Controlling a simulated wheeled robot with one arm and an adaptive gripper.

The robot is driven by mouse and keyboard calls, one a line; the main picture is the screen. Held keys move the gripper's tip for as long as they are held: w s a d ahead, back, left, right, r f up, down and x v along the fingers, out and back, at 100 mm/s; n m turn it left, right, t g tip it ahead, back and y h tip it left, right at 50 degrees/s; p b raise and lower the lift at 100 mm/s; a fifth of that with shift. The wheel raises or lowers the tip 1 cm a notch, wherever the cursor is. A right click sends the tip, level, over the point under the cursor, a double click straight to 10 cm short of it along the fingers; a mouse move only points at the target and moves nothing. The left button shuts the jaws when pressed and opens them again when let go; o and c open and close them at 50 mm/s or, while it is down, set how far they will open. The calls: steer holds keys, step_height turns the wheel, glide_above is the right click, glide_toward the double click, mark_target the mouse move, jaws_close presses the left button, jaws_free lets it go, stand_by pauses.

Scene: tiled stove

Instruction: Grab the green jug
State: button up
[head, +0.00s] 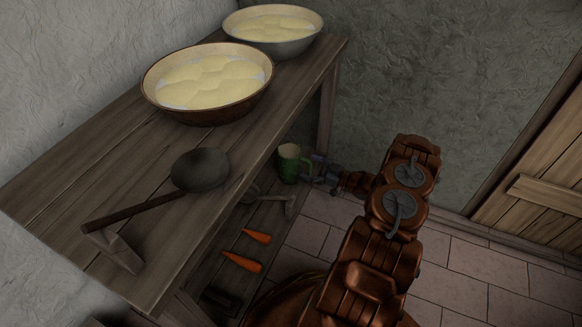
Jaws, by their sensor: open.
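The green jug (288,166) stands upright below the table top, toward the far end of the lower shelf. Its pale inside shows at the open top, and its handle is on the right side. My gripper (316,171) reaches in from the right and is open. Its fingers are close beside the jug's handle side. I cannot tell whether they touch the jug or are around the handle.
The wooden table (75,165) bears a brown bowl (160,106), a grey bowl (290,48) and a ladle (199,170). Two carrots (243,262) lie on the lower shelf (215,270). The tiled floor (470,290) at right is clear, near a wooden door (545,165).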

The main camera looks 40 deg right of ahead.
mark_target(297, 161)
steer(key=x, duration=0.1)
steer(key=b+x, duration=0.1)
steer(key=x, duration=0.2)
steer(key=shift+w+r+b, duration=0.35)
steer(key=shift+w+b, duration=0.05)
steer(key=shift+w, duration=0.05)
steer(key=shift+a, duration=0.1)
jaws_close()
stand_by(0.5)
